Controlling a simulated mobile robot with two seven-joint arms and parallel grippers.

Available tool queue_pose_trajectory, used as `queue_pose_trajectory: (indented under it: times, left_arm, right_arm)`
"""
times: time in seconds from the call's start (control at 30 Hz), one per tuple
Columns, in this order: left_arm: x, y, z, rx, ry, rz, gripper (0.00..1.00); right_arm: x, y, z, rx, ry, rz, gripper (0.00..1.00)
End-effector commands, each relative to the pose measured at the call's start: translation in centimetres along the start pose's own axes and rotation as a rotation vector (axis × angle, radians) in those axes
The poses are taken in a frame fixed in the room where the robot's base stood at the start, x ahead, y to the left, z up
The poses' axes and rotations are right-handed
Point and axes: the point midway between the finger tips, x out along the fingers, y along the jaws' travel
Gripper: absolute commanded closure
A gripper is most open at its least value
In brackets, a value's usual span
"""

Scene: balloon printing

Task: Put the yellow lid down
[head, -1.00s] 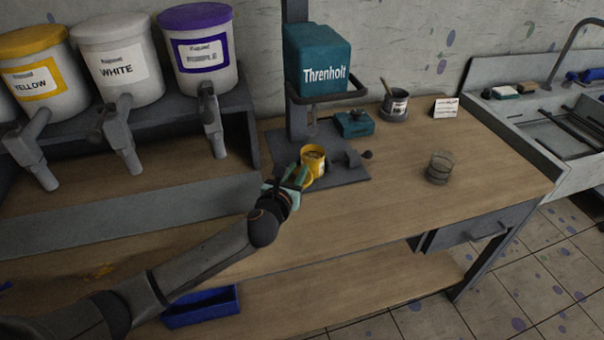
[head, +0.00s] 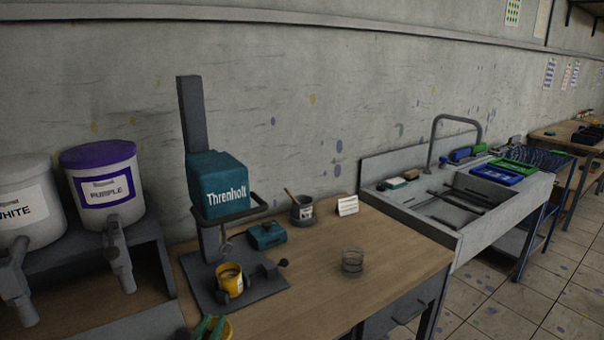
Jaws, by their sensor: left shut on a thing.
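My left gripper (head: 213,328) shows at the bottom edge of the head view, its green fingers shut on the yellow lid (head: 227,332). Only part of the lid shows; the frame's edge cuts it off. It is in front of the yellow cup (head: 229,281) and apart from it. The cup stands upright and open on the dark base plate (head: 262,285) of the teal Threnholt machine (head: 218,187). I cannot tell how high the lid is above the wooden bench (head: 320,311). My right gripper is not in view.
A wire-like round holder (head: 352,263) stands on the bench to the right. A teal box (head: 266,235), a dark pot (head: 302,209) and a small card (head: 347,205) are behind. White and purple tubs (head: 100,185) stand at left, a sink (head: 455,205) at right. The front bench is clear.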

Motion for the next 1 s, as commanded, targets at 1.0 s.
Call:
queue_pose_trajectory:
  times: [1.0]
  left_arm:
    - [-14.5,0.8,3.7,0.008,-0.001,0.030,1.00]
  right_arm:
    - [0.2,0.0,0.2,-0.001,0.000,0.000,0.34]
